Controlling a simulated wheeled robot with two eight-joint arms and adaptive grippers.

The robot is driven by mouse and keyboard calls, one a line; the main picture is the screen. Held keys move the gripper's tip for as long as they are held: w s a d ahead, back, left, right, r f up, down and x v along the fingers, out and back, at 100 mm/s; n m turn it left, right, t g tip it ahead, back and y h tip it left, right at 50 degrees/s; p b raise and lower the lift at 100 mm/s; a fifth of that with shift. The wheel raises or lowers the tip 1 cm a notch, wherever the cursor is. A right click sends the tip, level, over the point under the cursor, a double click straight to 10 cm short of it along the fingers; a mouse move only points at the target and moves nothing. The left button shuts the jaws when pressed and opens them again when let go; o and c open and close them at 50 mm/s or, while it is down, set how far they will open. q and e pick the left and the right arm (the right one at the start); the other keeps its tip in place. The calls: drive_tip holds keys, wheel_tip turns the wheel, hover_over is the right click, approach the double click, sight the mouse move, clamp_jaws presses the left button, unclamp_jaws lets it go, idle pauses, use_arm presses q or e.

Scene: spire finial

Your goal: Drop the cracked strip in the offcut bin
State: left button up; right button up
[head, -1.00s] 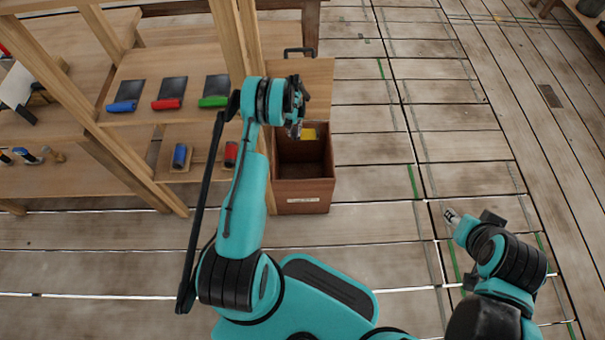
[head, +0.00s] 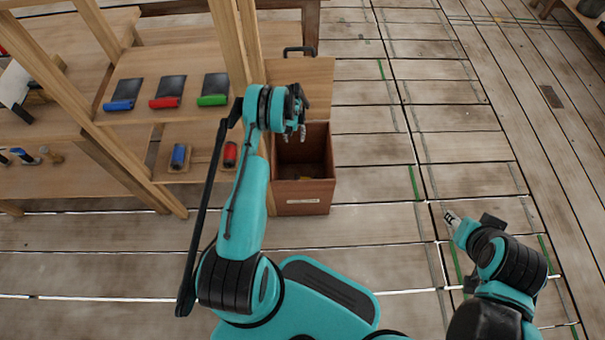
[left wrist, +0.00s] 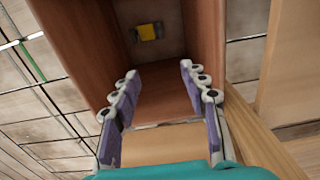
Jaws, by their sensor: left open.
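The offcut bin (head: 303,196) is a reddish-brown open box with a pale label on its front. A small yellow piece with grey ends, seemingly the cracked strip (left wrist: 149,32), lies on the bin floor in the left wrist view, apart from my fingers. My left gripper (head: 294,136) is over the bin opening. In the left wrist view its two purple-padded fingers (left wrist: 160,105) are spread apart with nothing between them. My right gripper (head: 452,219) is low at the right, far from the bin; its finger opening is too small to judge.
The bin's wooden lid (head: 318,85) stands open behind it, near a wooden post (head: 228,45). Shelves at the left hold a blue-handled tool (head: 121,104), a red-handled tool (head: 166,102) and a green-handled tool (head: 213,100). The plank floor (head: 370,190) right of the bin is clear.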

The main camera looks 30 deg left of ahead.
use_arm(q)
wheel_tip(320, 180, up, 12)
idle(0.5)
idle(0.3)
